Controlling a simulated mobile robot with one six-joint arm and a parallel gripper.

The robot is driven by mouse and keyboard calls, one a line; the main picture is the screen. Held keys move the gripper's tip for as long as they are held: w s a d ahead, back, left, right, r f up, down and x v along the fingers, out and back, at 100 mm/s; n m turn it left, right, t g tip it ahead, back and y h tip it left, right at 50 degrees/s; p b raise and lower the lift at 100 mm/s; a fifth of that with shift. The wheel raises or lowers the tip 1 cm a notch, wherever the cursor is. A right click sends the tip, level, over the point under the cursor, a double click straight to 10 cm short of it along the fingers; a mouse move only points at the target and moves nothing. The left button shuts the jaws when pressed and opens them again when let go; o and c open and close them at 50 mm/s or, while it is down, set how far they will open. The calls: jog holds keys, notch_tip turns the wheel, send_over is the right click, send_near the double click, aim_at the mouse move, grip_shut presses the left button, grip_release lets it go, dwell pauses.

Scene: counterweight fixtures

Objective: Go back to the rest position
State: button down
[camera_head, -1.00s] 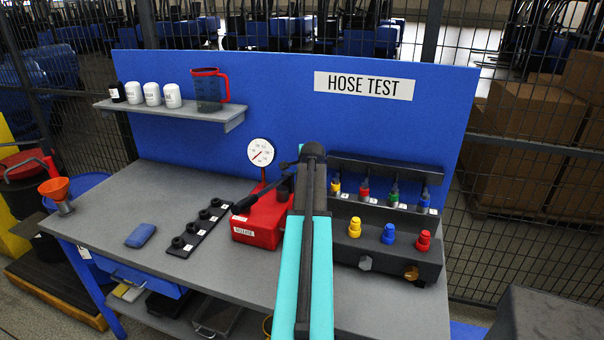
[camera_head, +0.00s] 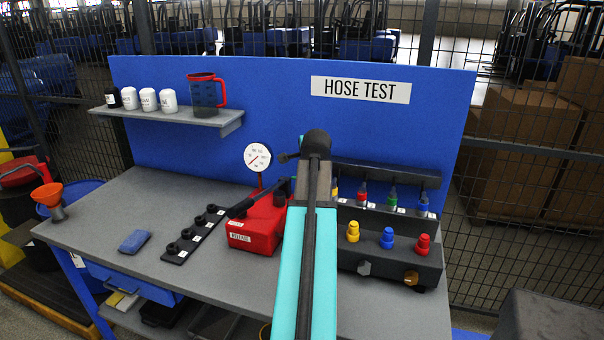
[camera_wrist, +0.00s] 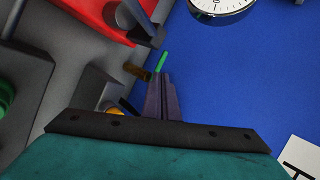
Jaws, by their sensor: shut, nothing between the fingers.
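My arm, in teal and dark grey, rises through the middle of the head view in front of the hose test bench (camera_head: 130,205). It covers part of the bench and the manifold (camera_head: 428,268). My gripper (camera_wrist: 160,78) shows in the wrist view as narrow grey fingers, closed together and empty. A small green piece shows by the fingertips; I cannot tell whether it touches them. In the head view the fingers are hidden or cannot be made out. The red pump (camera_head: 258,222) with its dial gauge (camera_head: 257,157) stands left of my arm; the gauge also shows in the wrist view (camera_wrist: 220,6).
The blue back panel (camera_head: 290,110) stands behind the bench. A shelf (camera_head: 225,124) holds a jug (camera_head: 206,95) and white bottles. A black socket strip (camera_head: 193,236) and blue block (camera_head: 134,241) lie left.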

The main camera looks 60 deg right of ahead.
jog(key=shift+s+a+r, duration=0.25)
jog(key=shift+a+r, duration=0.1)
jog(key=shift+w, duration=0.1)
dwell(0.4)
